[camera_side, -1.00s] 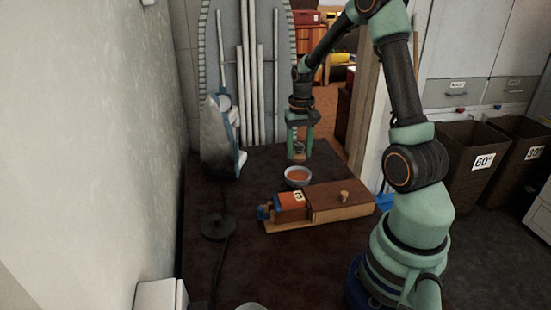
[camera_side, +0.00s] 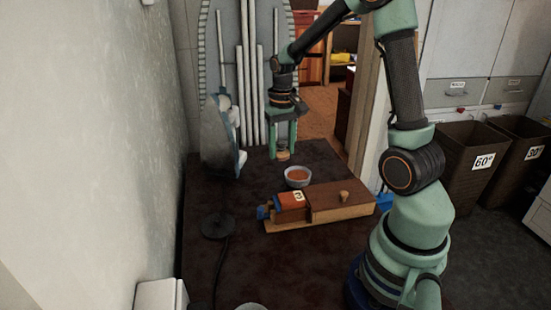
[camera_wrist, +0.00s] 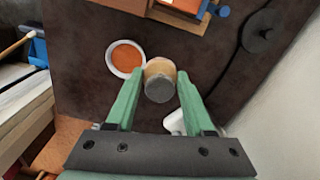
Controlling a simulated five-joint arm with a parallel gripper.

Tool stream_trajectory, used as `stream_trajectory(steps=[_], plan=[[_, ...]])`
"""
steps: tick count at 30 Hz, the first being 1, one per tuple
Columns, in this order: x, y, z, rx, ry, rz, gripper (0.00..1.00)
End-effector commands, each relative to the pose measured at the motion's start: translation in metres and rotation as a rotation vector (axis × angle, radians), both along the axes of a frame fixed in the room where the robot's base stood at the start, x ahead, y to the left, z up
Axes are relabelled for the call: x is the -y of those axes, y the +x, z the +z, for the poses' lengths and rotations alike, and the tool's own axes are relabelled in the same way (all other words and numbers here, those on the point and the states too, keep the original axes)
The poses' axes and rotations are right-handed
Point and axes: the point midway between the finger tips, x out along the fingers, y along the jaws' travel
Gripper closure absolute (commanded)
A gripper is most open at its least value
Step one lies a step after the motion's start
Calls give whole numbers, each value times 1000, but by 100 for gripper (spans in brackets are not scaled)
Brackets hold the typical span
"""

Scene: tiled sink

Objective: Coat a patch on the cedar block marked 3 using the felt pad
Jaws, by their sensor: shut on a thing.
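My gripper (camera_side: 283,154) is shut on the felt pad (camera_wrist: 159,82), a short round piece with a tan body and a grey end, seen between the green fingers in the wrist view. It hangs above the dark table, behind and slightly left of the bowl in the side view. The white bowl (camera_side: 298,185) holds orange liquid and also shows in the wrist view (camera_wrist: 125,59). The block marked 3 (camera_side: 291,201) has an orange-red top and sits at the left end of a wooden holder (camera_side: 340,213). The pad's lower face is hidden in the side view.
A round black base (camera_side: 217,227) with a cable stands left of the holder. A grey-white object (camera_side: 222,140) stands at the table's back left near the wall. Blue pieces (camera_side: 263,212) sit at the holder's left end. The front middle of the table is clear.

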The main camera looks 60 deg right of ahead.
Motion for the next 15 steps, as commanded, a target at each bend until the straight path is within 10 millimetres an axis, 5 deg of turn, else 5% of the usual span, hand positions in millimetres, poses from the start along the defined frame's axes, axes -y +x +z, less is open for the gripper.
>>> stream_trajectory(steps=[6, 10, 15], plan=[[-97, 0, 36, 5, -2, 309, 92], [-137, -10, 48, 3, -1, 448, 92], [-164, -20, 57, 1, -1, 549, 92]])
